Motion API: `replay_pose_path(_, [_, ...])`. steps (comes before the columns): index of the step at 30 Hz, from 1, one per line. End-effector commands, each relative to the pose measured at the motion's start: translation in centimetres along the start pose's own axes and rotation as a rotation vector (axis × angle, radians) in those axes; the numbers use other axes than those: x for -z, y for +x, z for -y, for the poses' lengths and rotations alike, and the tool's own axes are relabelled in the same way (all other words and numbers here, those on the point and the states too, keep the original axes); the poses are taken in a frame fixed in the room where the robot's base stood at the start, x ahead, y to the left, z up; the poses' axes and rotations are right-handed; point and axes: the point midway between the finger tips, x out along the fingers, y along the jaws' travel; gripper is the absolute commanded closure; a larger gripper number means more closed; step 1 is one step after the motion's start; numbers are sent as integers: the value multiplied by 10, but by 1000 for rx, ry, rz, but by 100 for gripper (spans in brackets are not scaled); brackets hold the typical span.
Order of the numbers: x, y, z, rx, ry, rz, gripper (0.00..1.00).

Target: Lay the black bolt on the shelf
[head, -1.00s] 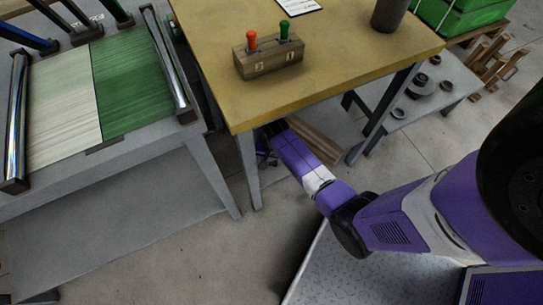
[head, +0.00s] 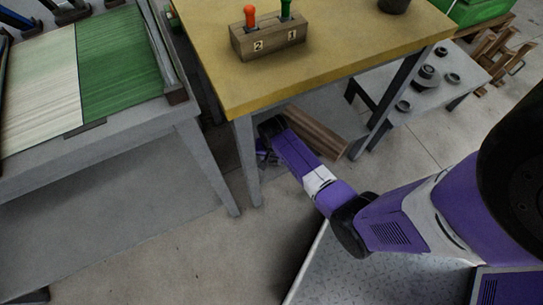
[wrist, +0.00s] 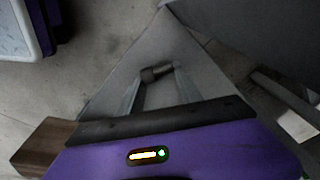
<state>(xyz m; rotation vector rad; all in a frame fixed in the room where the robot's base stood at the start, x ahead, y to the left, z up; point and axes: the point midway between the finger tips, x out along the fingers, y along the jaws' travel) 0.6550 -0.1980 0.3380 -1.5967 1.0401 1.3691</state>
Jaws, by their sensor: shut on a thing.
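The black bolt (wrist: 155,73) shows as a small dark cylinder in the wrist view. My gripper (wrist: 158,75) is shut on it, with a finger on each side. A grey, corner-shaped flat surface (wrist: 170,40) lies behind and below the bolt in the wrist view; it looks like the shelf. The gap between bolt and surface cannot be told. My gripper is low beside the table leg there, and the bolt cannot be made out.
Brown wooden planks (head: 313,132) lie under the table, close to my forearm. The yellow table (head: 350,50) carries a wooden block (head: 268,42) with red and green handles. A grey machine table (head: 150,135) stands left. A low grey bench (head: 430,90) with dark round parts stands right.

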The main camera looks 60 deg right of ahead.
Motion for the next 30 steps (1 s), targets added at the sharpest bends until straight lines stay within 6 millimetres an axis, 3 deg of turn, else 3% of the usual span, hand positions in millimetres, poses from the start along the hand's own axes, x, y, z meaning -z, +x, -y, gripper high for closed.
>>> replay_pose_path(1, [0,0,0,0,0,0,54])
replay_pose_path(4, [0,0,0,0,0,0,34])
replay_pose_path(5, [0,0,0,0,0,0,32])
replay_pose_path(16, [0,-7,0,0,0,-1,32])
replay_pose_path(30, [0,-73,0,1,0,-1,32])
